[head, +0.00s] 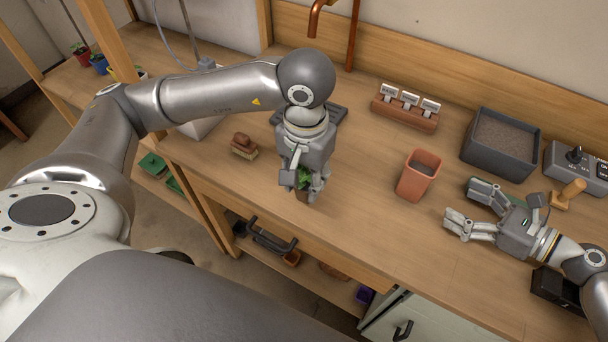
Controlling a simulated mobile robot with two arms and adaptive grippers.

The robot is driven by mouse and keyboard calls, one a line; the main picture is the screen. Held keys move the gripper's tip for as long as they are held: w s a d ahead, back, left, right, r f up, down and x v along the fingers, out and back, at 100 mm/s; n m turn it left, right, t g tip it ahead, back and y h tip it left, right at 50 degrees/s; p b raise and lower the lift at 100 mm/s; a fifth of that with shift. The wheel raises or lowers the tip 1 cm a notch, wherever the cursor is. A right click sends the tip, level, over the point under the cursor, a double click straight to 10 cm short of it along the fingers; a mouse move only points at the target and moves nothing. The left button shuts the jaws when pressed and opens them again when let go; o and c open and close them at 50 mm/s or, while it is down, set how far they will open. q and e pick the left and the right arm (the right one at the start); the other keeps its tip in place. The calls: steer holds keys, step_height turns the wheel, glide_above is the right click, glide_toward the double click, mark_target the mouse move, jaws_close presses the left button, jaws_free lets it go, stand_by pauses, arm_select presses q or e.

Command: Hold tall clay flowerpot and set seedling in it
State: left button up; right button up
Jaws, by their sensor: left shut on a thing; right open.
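The tall clay flowerpot (419,176) stands upright on the wooden bench, right of the middle of the head view. It is square and orange-brown, and its top is open. My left gripper (304,187) points down near the bench's front edge, left of the flowerpot. It is shut on the seedling (304,176), whose green leaves and dark root plug show between the fingers. The fingers hide part of the seedling. My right gripper (464,209) is open and empty, right of the flowerpot and apart from it, with its fingers pointing left.
A grey soil tray (468,153), a label block (404,112) with white tags and a grey control box (575,165) stand behind. A wooden-handled tool (567,196) is near my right gripper. A brush (244,147) lies left. The bench between seedling and flowerpot is clear.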

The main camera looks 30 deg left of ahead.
mark_target(418, 185)
arm_select(q)
steer(key=shift+a+f, duration=0.15)
steer(key=shift+f, duration=0.45)
arm_select(e)
steer(key=shift+a+f, duration=0.1)
steer(key=shift+f, duration=0.5)
arm_select(q)
steer(key=shift+w+a+f+b, duration=0.15)
steer(key=shift+w+a+b, duration=0.05)
steer(key=shift+a+b, duration=0.2)
arm_select(e)
steer(key=shift+w+a+f, duration=0.2)
steer(key=shift+a, duration=0.3)
steer(key=shift+w+a+f, duration=0.1)
steer(key=shift+w+a, duration=0.05)
steer(key=shift+a, duration=0.5)
arm_select(q)
steer(key=shift+f, duration=0.25)
arm_select(e)
steer(key=x, duration=0.7)
steer(key=shift+f, duration=0.15)
arm_select(q)
steer(key=shift+f+b, duration=0.2)
steer(key=shift+b, duration=0.15)
arm_select(e)
steer(key=shift+w+a+f, duration=0.15)
steer(key=shift+w+a, duration=0.1)
steer(key=shift+a, duration=0.35)
steer(key=c, duration=0.8)
